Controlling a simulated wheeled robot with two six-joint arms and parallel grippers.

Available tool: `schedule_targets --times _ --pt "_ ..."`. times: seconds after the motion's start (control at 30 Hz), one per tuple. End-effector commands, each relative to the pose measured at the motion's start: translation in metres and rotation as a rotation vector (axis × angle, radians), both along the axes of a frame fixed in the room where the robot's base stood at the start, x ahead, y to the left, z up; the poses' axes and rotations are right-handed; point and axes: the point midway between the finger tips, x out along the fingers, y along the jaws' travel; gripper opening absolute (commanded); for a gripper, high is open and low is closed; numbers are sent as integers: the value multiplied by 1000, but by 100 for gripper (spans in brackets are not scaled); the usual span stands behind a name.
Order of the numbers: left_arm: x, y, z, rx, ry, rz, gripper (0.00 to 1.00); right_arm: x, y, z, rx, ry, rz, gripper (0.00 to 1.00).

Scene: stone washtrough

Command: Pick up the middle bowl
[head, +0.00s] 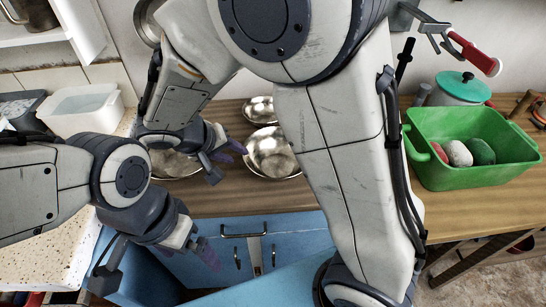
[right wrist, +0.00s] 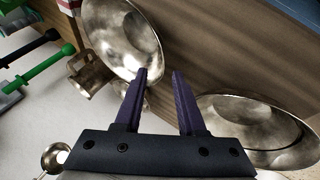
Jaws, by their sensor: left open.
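Three shiny metal bowls are on the wooden counter in the head view: a back one (head: 260,110), one in front of it (head: 273,153) and a left one (head: 174,165), partly hidden by my right arm. I cannot tell for sure which is the middle one. My right gripper (head: 230,150) is above the counter between the left and front bowls. In the right wrist view its fingers (right wrist: 160,78) are apart and empty, between an upper bowl (right wrist: 125,38) and a right-hand bowl (right wrist: 255,120). My left gripper (head: 205,252) is open and low, in front of the blue cabinet.
A green tub (head: 435,175) with several rounded objects stands on the right, before a lidded pot (head: 460,88). A white container (head: 80,110) is at the left. Blue cabinet fronts (head: 290,240) lie below the counter. My right arm hides the counter's centre right.

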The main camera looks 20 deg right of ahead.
Motion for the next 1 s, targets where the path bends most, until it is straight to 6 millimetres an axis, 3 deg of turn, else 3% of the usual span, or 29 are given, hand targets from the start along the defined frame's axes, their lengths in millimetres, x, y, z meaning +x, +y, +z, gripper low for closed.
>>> schedule_targets --times 0.2,0.43,0.7,1.0 --pt "0 0 -2 -1 -1 0 100 11 -17 -28 -3 1 -4 39" --pt "0 0 -1 -1 -1 0 100 18 -25 -42 -1 1 -2 39" --pt "0 0 0 -1 -1 0 100 33 -42 -73 -1 2 -1 39" --pt "0 0 0 0 0 0 100 35 -44 -78 1 0 0 39"
